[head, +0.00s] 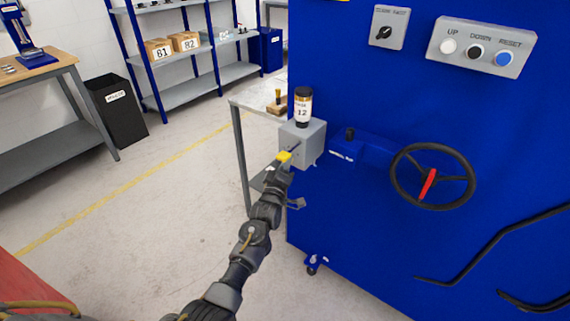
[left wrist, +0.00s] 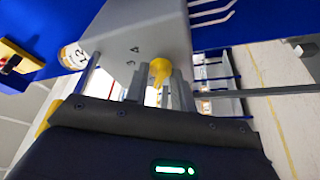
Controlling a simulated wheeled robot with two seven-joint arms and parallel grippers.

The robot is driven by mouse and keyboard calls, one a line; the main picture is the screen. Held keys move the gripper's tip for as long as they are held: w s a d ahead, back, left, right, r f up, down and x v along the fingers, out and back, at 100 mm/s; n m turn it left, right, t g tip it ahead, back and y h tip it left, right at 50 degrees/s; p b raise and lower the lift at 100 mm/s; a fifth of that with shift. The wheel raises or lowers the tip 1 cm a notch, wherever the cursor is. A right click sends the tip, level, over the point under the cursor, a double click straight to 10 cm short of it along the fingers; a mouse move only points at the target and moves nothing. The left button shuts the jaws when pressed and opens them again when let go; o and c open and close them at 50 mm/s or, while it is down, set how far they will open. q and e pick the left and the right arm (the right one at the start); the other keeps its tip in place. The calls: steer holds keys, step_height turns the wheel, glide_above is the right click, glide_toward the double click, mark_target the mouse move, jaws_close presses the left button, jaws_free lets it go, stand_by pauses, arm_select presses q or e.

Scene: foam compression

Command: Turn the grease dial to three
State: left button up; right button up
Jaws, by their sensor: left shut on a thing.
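The grease dial (left wrist: 160,70) is a yellow knob on the face of a grey box (head: 309,139) fixed to the side of the blue machine. Digits are printed beside it in the left wrist view; a 3 and a 4 can be made out. My left gripper (left wrist: 155,88) is shut on the dial, its fingers on either side of it. In the head view my left gripper (head: 285,158) reaches the front of the box, and the dial's digits cannot be read there. My right gripper is not in view.
A bottle labelled 12 (head: 303,107) stands on top of the box. The blue machine (head: 370,230) carries a black handwheel (head: 433,147) with a red handle and a button panel (head: 481,47). A grey table (head: 243,101) stands behind the box.

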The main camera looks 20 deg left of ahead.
arm_select(q)
steer(key=shift+w+a+f+m+g+h+b, duration=0.15)
steer(key=shift+m+h+b, duration=1.4)
steer(key=shift+m, duration=2.1)
steer(key=shift+s+a+m+g+h+b, duration=0.15)
steer(key=shift+m+h+b, duration=1.4)
steer(key=shift+m, duration=2.15)
steer(key=shift+w+a+f+m+g+h+b, duration=0.15)
steer(key=shift+m+h+b, duration=1.35)
steer(key=shift+m, duration=2.15)
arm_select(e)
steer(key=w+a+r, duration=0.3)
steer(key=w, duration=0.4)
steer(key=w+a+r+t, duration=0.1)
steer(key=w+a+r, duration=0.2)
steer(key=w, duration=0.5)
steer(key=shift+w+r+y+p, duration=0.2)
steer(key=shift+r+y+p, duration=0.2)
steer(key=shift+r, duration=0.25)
arm_select(q)
steer(key=shift+r+h, duration=0.1)
steer(key=shift+h, duration=0.3)
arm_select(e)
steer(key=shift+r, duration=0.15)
arm_select(q)
steer(key=o, duration=0.6)
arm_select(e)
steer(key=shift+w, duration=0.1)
arm_select(q)
steer(key=shift+o, duration=0.2)
